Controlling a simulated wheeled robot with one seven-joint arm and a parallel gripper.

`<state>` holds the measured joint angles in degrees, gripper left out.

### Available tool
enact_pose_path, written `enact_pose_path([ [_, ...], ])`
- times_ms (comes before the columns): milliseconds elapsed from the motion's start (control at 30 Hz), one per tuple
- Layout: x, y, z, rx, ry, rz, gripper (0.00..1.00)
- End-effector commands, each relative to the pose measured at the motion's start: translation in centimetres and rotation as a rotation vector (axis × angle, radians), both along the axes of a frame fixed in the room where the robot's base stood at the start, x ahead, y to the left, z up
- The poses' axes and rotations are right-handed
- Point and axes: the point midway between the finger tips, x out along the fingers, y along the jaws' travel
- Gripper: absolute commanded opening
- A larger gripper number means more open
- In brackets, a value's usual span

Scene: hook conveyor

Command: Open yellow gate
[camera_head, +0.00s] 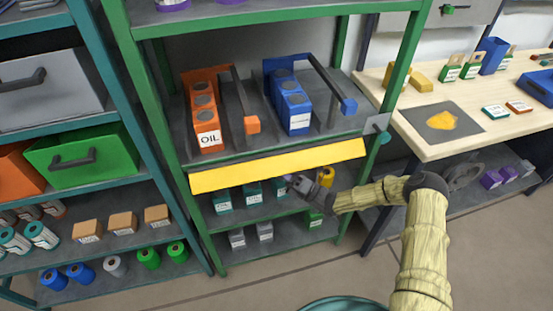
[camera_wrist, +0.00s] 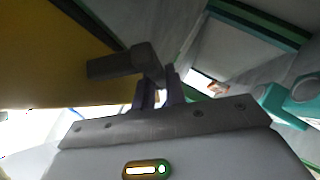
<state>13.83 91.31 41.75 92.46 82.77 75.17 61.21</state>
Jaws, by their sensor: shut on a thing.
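The yellow gate (camera_head: 275,168) is a long flat panel across the front of the green shelf rack, just below the level of the oil boxes. It looks tilted, with its face turned upward. In the wrist view the yellow gate (camera_wrist: 50,55) fills the upper left, and a dark grey handle (camera_wrist: 118,63) sticks out from it. My gripper (camera_wrist: 162,85) is shut on the end of this handle. In the head view my gripper (camera_head: 297,184) is just under the gate's lower edge, right of its middle, and the handle is hard to make out there.
Behind the gate stand orange oil boxes (camera_head: 206,115) and blue boxes (camera_head: 290,100), with hook rails beside them. A grey bracket with a teal knob (camera_head: 384,138) sits at the rack's right post. Small teal boxes (camera_head: 250,192) stand below. A wooden table (camera_head: 430,150) is to the right.

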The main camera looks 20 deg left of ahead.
Motion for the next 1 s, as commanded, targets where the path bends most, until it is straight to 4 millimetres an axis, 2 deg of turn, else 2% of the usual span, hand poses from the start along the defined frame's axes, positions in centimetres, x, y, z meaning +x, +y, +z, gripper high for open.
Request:
enact_pose_path([
  [33, -0.18, -0.28, 0.57, -0.017, 0.031, -0.002, 0.00],
  [300, -0.77, -0.67, 0.36, -0.078, 0.128, -0.002, 0.00],
  [767, -0.88, -0.70, 0.08, -0.091, 0.145, -0.003, 0.00],
  [800, -0.88, -0.70, 0.08, -0.091, 0.145, -0.003, 0.17],
  [900, -0.89, -0.67, 0.10, -0.091, 0.145, -0.003, 0.35],
  [1000, -0.93, -0.63, 0.13, -0.090, 0.144, -0.001, 0.35],
])
